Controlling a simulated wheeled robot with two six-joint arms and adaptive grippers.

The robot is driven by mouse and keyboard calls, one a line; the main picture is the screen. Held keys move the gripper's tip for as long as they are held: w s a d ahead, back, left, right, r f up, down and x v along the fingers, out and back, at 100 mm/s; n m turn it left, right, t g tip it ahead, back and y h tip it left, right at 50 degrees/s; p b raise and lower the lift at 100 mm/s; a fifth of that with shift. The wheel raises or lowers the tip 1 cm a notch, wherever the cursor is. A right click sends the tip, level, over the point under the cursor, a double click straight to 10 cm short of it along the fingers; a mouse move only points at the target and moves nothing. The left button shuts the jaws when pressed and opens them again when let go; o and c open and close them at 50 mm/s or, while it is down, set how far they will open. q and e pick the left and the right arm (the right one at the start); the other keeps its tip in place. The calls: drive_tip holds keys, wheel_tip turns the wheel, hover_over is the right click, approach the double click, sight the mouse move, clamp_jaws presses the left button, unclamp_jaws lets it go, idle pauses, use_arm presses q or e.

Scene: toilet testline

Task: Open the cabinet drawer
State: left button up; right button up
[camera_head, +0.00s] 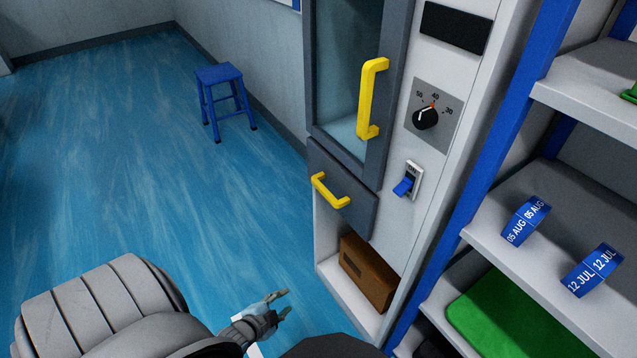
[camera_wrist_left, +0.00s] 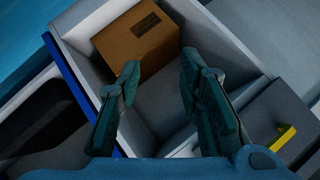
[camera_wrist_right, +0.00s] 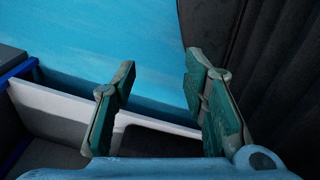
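The cabinet drawer (camera_head: 357,212) is a dark grey front below the glazed door, with a yellow bar handle (camera_head: 330,191). It looks shut in the head view. My left gripper (camera_head: 283,303) is open and empty, below and in front of the drawer, apart from the handle. In the left wrist view, the yellow handle (camera_wrist_left: 285,137) shows at lower right, away from the open left fingers (camera_wrist_left: 160,68). My right gripper (camera_wrist_right: 160,65) is open and empty in its wrist view, with no drawer handle near it. It cannot be made out in the head view.
A brown box (camera_head: 367,275) sits in the open bay under the drawer. The door above has a tall yellow handle (camera_head: 371,98). A blue-framed shelf (camera_head: 560,90) stands close on the right. A blue stool (camera_head: 222,97) stands farther back. The floor at left is clear.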

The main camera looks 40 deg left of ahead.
use_arm(q)
drive_tip(key=w+a+r+m+t+b, duration=0.2)
drive_tip(key=w+a+r+m+t, duration=0.15)
drive_tip(key=w+r, duration=0.4)
drive_tip(key=m+t+b, duration=0.2)
drive_tip(key=m+t, duration=0.3)
drive_tip(key=t, duration=0.1)
approach(323, 188)
drive_tip(key=b+x, duration=0.1)
drive_tip(key=x, duration=0.2)
drive_tip(key=b+x, duration=0.2)
drive_tip(key=x, duration=0.1)
drive_tip(key=f+b+x, duration=0.1)
drive_tip(key=b+x, duration=0.1)
drive_tip(key=x, duration=0.1)
drive_tip(key=shift+w+d, duration=0.1)
drive_tip(key=shift+w, duration=0.15)
drive_tip(key=shift+w+r, duration=0.2)
drive_tip(key=shift+w, duration=0.1)
use_arm(e)
wheel_tip(323, 188, down, 11)
drive_tip(key=w+d, duration=0.1)
drive_tip(key=d, duration=0.1)
drive_tip(key=shift+d, duration=0.1)
use_arm(q)
clamp_jaws()
